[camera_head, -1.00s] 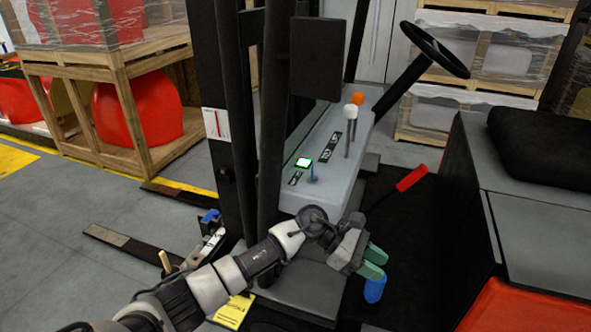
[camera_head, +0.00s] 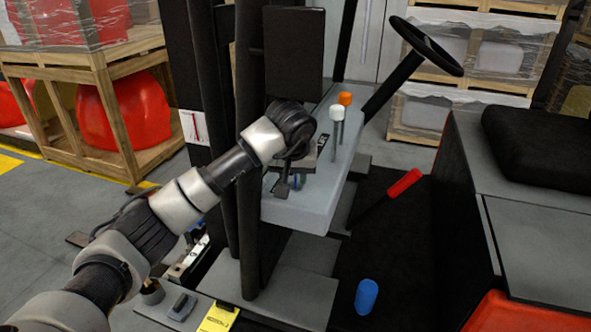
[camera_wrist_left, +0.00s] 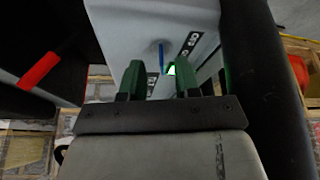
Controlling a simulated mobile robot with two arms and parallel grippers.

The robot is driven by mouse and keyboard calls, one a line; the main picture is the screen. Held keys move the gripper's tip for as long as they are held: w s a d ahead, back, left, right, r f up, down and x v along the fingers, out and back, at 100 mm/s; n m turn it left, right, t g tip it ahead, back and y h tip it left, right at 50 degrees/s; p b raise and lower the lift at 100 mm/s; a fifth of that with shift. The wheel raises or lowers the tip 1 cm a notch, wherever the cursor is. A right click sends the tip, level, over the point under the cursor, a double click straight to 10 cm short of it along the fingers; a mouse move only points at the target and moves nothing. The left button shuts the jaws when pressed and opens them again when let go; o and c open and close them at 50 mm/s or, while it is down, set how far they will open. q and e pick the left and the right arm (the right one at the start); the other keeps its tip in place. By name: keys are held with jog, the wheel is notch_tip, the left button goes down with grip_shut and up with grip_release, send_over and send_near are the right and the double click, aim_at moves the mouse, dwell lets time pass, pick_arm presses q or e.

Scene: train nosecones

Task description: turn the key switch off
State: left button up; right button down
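The key switch shows as a blue key (camera_wrist_left: 161,58) on a pale grey console (camera_head: 322,190). A small blue part of the key switch (camera_head: 297,182) also shows in the head view beside my gripper. My left gripper (camera_wrist_left: 160,68) is at the console, with its green fingers apart and pointing at the panel. In the head view my wrist hides most of the fingers. My right gripper is not in view.
White-topped and orange-topped levers (camera_head: 337,114) stand farther back on the console. A dark mast (camera_head: 249,150) stands close to my arm. A red-handled lever (camera_head: 404,183) and blue cylinder (camera_head: 367,296) are to the right.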

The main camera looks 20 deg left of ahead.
aim_at(296, 177)
pick_arm(q)
jog(key=w, duration=0.2)
jog(key=w+a+p, duration=0.1)
jog(key=w, duration=0.1)
jog(key=shift+w+r, duration=0.1)
jog(key=shift+w, duration=0.05)
jog(key=x, duration=0.4)
jog(key=shift+p, duration=0.4)
jog(key=shift+f, duration=0.55)
grip_shut()
